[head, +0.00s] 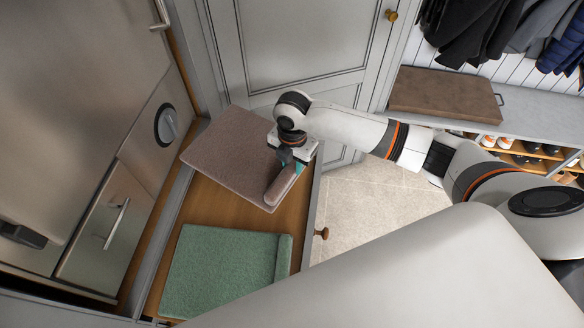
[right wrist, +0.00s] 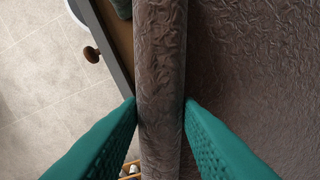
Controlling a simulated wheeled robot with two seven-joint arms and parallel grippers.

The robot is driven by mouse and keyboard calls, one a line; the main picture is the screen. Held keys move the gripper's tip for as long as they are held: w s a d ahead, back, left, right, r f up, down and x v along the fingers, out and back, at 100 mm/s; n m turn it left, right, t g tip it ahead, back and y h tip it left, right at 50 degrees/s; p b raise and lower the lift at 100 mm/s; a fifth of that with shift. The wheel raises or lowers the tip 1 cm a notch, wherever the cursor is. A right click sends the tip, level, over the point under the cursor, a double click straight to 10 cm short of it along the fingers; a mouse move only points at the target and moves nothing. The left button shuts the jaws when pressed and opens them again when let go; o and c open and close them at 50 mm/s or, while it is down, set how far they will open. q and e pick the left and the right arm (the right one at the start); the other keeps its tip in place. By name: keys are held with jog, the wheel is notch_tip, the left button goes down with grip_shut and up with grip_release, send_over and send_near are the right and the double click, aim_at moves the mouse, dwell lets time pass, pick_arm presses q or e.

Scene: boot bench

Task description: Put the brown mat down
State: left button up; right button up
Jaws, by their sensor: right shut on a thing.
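The brown mat (head: 231,150) is a flat, greyish-brown rectangle with a thick rolled edge on its right side. It is over the back part of a wooden surface (head: 205,207); I cannot tell whether it touches it. My right gripper (head: 289,170) is shut on the rolled edge. In the right wrist view the green fingers of my right gripper (right wrist: 164,104) press on both sides of the brown mat's roll (right wrist: 160,60), and its flat part fills the right side. My left gripper is not in view.
A green mat (head: 220,272) of similar shape lies on the wooden surface nearer me. Grey cabinet doors (head: 300,40) stand behind, and a steel appliance (head: 85,110) at the left. A brown cushion (head: 445,94) lies on the bench at the right. A tiled floor (head: 370,205) shows between.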

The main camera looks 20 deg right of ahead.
notch_tip(320, 180, down, 4)
jog(key=shift+w+r, duration=0.1)
jog(key=shift+r, duration=0.1)
jog(key=shift+f, duration=0.55)
jog(key=o, duration=1.1)
notch_tip(320, 180, up, 13)
jog(key=shift+r+b, duration=0.15)
jog(key=shift+b, duration=0.35)
